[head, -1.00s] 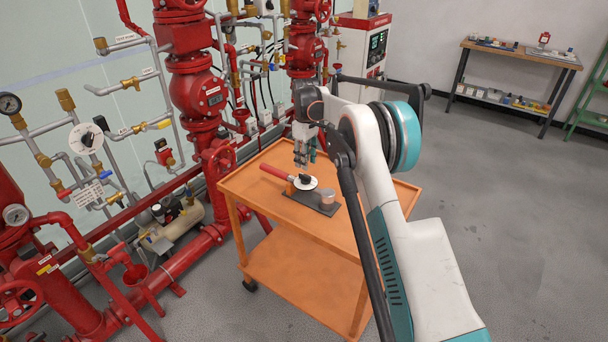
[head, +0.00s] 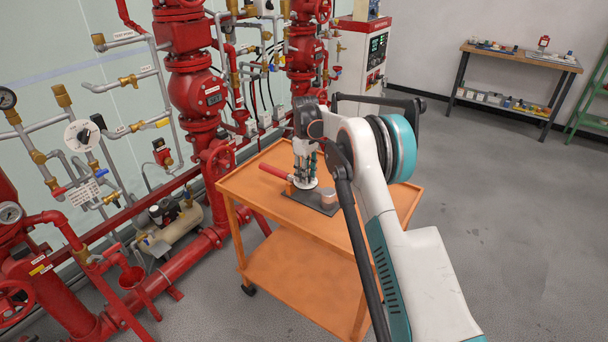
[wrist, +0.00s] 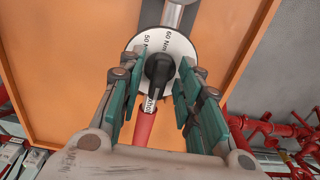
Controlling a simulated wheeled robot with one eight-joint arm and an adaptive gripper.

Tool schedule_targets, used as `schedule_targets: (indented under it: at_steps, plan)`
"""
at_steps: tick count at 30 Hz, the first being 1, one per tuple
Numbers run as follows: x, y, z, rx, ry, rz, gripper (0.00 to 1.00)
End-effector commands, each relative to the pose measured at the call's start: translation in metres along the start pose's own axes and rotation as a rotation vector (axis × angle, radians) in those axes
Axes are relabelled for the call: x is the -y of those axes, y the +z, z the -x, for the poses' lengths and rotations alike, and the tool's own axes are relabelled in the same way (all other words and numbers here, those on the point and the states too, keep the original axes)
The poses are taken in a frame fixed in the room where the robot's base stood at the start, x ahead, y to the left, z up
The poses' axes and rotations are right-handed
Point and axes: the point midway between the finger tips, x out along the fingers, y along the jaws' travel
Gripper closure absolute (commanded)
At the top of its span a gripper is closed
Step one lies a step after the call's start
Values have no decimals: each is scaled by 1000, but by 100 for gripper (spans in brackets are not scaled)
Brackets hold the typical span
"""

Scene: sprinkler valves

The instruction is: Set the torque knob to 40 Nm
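The torque tool has a red handle (head: 273,171) and lies on the cart; its handle also shows in the wrist view (wrist: 144,127). Its white round dial (wrist: 180,45) carries printed marks, with 50 Nm and 60 Nm legible and another mark near the handle partly hidden. The black torque knob (wrist: 158,69) sits at the dial's middle, its narrower end toward the handle side. I cannot tell exactly which mark it points at. My gripper (wrist: 161,64) is open, one green-padded finger on each side of the knob, with gaps showing. In the head view my gripper (head: 305,178) is down over the dial.
The tool rests on a dark base plate (head: 308,200) with a metal cylinder (head: 329,196) at its right end. The orange cart (head: 255,205) is otherwise clear. Red pipes and valves (head: 197,92) stand close behind and left. Open grey floor (head: 500,230) lies right.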

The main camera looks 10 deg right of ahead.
Motion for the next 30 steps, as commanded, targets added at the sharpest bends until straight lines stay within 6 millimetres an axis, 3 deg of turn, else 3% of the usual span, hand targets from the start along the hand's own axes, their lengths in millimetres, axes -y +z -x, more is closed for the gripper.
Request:
schedule_targets:
  at_steps: [1, 3, 4, 11, 21, 30]
  plan:
    - [0, 0, 0, 0, 0, 0, 81]
    - [0, 0, 0, 0, 0, 0, 97]
    - [0, 0, 0, 0, 0, 0, 100]
    - [0, 0, 0, 0, 0, -25, 100]
    - [0, 0, 0, 0, 0, -297, 100]
    - [0, 0, 0, 0, 0, -321, 100]
